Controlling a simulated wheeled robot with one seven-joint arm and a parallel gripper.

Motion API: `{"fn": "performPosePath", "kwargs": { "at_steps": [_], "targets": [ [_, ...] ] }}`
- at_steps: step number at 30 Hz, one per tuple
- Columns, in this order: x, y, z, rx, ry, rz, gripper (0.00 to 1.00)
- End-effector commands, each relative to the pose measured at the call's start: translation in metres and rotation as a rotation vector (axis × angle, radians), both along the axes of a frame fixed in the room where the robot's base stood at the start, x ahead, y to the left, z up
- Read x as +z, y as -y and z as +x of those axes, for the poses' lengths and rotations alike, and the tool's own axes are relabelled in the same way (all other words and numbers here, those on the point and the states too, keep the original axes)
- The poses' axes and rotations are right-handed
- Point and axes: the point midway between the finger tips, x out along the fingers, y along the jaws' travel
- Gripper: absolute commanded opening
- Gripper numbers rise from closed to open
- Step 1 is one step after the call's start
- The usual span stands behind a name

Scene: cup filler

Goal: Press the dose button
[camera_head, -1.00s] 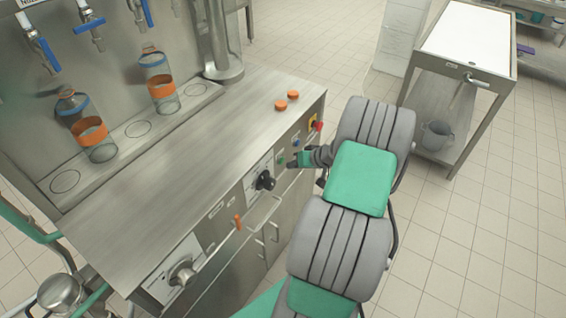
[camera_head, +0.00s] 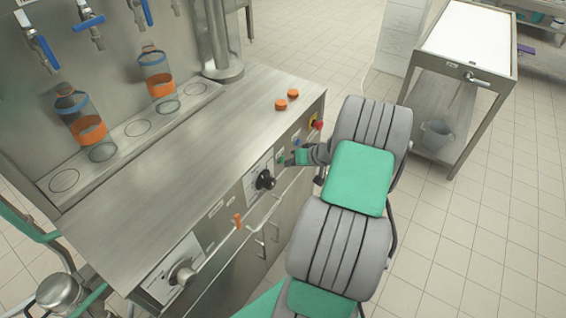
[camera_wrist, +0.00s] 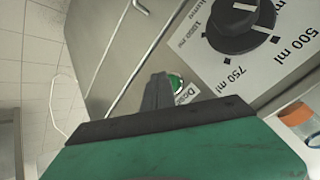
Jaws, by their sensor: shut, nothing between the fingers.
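The dose button is a small green button (camera_wrist: 176,84) with a partly hidden "Dose" label beside it in the wrist view. It sits on the steel front panel (camera_wrist: 110,60), next to the volume dial (camera_wrist: 240,22). My gripper (camera_wrist: 157,82) is shut and empty. Its dark fingertips are at the button's left edge and cover part of it; I cannot tell if they touch it. In the head view my gripper (camera_head: 284,162) is at the panel front, just right of the black dial (camera_head: 265,180).
A red knob (camera_head: 318,125) and a blue button (camera_head: 297,141) are on the panel to the right. Two orange caps (camera_head: 287,99) lie on the counter. Two bottles (camera_head: 88,130) (camera_head: 162,85) are under the taps.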

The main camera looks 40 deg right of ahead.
Motion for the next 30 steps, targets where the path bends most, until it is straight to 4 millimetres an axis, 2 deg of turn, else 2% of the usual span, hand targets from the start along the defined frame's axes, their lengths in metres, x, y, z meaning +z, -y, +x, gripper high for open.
{"fn": "performPosePath", "kwargs": {
  "at_steps": [22,30],
  "targets": [
    [0.0004,-0.0018,0.0057,0.000,0.000,0.000,0.00],
    [0.0003,0.0015,-0.0015,-0.002,0.000,-0.002,0.00]
  ]
}}
